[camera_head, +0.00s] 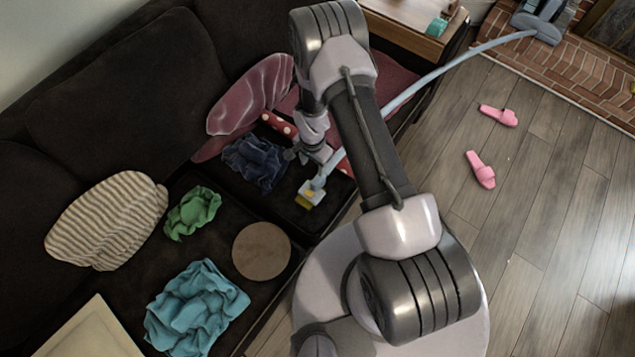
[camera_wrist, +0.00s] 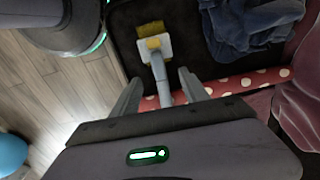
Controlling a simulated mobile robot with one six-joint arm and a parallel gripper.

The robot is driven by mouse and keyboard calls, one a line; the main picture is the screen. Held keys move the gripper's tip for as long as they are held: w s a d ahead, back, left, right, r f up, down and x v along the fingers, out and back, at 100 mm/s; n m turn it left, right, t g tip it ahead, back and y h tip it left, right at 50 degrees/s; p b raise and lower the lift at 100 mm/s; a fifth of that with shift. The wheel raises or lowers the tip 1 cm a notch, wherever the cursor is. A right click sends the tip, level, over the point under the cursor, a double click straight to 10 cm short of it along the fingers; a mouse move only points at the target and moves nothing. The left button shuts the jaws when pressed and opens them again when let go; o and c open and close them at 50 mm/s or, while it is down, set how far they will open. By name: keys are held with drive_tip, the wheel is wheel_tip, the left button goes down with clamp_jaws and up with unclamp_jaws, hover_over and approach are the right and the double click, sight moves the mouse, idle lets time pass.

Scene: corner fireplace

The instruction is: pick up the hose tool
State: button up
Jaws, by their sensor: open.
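The hose tool (camera_head: 313,192) lies on the dark sofa seat near its front edge, with a grey-white head and yellow parts. Its pale blue hose (camera_head: 455,62) runs up and right behind my arm. In the wrist view the hose tool (camera_wrist: 155,50) has its yellow bristle end away from me, and its grey neck shows between my fingers. My gripper (camera_wrist: 160,77) is open, with a finger on each side of the neck in the picture; I cannot tell how far above it they are. In the head view my gripper (camera_head: 303,155) is partly hidden by my arm.
Dark blue cloth (camera_head: 254,163) lies beside the tool, with a red polka-dot item (camera_head: 278,124) behind it. Green cloth (camera_head: 193,213), teal cloth (camera_head: 196,308), a round brown cushion (camera_head: 261,251) and a striped pillow (camera_head: 107,220) share the sofa. Pink slippers (camera_head: 481,170) lie on the floor.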

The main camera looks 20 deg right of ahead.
sight(315, 182)
wheel_tip(315, 182, down, 8)
drive_tip(key=b, duration=0.2)
drive_tip(key=shift+b, duration=0.3)
drive_tip(key=f+b, duration=0.2)
drive_tip(key=f, duration=0.1)
drive_tip(key=f+b, duration=0.1)
drive_tip(key=f, duration=0.1)
drive_tip(key=shift+s+d+f, duration=0.15)
drive_tip(key=shift+s, duration=0.2)
drive_tip(key=shift+c, duration=0.8)
clamp_jaws()
